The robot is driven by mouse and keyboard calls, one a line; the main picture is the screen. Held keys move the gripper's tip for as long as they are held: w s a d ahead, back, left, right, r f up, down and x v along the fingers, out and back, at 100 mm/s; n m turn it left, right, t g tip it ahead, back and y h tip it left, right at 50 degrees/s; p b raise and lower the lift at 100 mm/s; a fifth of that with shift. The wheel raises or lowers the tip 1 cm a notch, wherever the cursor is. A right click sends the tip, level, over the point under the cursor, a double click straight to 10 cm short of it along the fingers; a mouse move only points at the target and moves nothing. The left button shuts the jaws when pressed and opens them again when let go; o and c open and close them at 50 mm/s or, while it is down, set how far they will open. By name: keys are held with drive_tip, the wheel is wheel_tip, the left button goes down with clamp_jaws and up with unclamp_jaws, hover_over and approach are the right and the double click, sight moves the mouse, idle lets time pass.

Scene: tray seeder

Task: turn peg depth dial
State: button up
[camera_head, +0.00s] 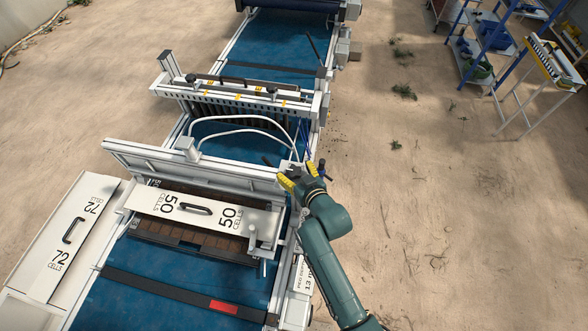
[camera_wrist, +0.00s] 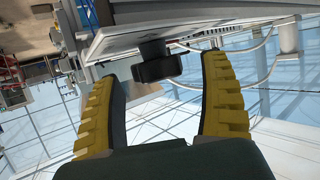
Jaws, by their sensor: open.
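The dial appears to be the black lobed knob (camera_wrist: 155,62) in the wrist view, on the edge of a pale machine panel (camera_wrist: 120,25). It lies ahead of and between the two yellow fingers, with gaps on both sides. My gripper (camera_head: 297,175) is open and empty at the right side of the seeder in the head view. The knob cannot be made out in the head view, where my gripper covers that spot. A white label (camera_head: 303,274) reading "13 m" with partly legible small text sits on the seeder's right side, partly cut by my arm.
The seeder's blue belt (camera_head: 180,272) runs along the left. White hoses (camera_head: 245,117) curve near my gripper. Sandy floor on the right is open up to blue shelves (camera_head: 485,45).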

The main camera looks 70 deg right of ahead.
drive_tip(key=shift+w+d+f, duration=0.25)
drive_tip(key=shift+w+d, duration=0.05)
drive_tip(key=shift+w, duration=0.05)
drive_tip(key=c, duration=1.2)
drive_tip(key=shift+f+m+g+b, duration=0.2)
drive_tip(key=shift+m+g+b, duration=0.1)
drive_tip(key=shift+b, duration=0.4)
